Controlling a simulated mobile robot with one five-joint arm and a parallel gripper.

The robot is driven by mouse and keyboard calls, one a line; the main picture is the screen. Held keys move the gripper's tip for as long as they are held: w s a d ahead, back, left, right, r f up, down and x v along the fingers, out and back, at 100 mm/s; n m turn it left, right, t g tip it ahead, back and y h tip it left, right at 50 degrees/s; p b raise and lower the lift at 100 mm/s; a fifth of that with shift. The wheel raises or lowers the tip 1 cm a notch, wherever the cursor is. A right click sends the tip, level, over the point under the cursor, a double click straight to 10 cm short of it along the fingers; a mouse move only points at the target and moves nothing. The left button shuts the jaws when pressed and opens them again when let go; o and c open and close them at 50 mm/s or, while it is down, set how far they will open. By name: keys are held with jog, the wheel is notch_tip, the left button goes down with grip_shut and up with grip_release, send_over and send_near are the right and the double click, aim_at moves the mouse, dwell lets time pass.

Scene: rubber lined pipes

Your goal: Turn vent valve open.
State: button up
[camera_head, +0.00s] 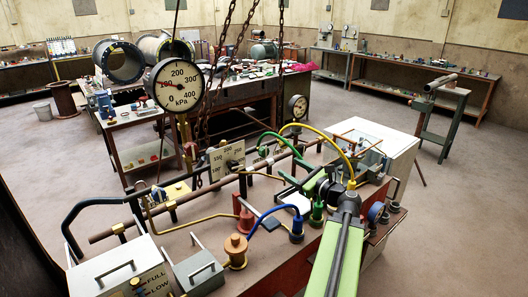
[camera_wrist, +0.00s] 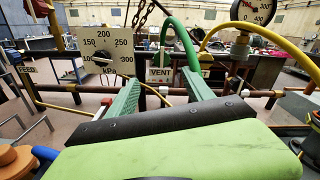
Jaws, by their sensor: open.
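A small white VENT label (camera_wrist: 160,75) shows in the wrist view, on or by the brown horizontal pipe (camera_wrist: 60,87). It lies between the two green fingers of my gripper (camera_wrist: 160,80) as seen from the wrist. The fingers are spread apart with nothing held between them. A small pale part (camera_wrist: 163,91) sits just below the label; I cannot tell whether it is the vent valve's handle. In the head view my gripper (camera_head: 300,180) is over the bench near the pipe, and the label cannot be read there.
A square dial plate (camera_wrist: 105,50) stands left of the fingers. A green hose (camera_wrist: 183,40) and a yellow hose (camera_wrist: 270,32) arch close by on the right. A round kPa gauge (camera_head: 178,86) rises above the bench. An orange fitting (camera_head: 236,250) stands at the front.

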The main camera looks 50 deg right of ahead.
aim_at(266, 153)
jog(key=w, duration=0.5)
jog(key=w+d, duration=0.1)
jog(key=w, duration=0.4)
jog(key=w+d, duration=0.1)
jog(key=w, duration=0.4)
jog(key=shift+w, duration=0.4)
jog(key=shift+c, duration=0.2)
grip_shut()
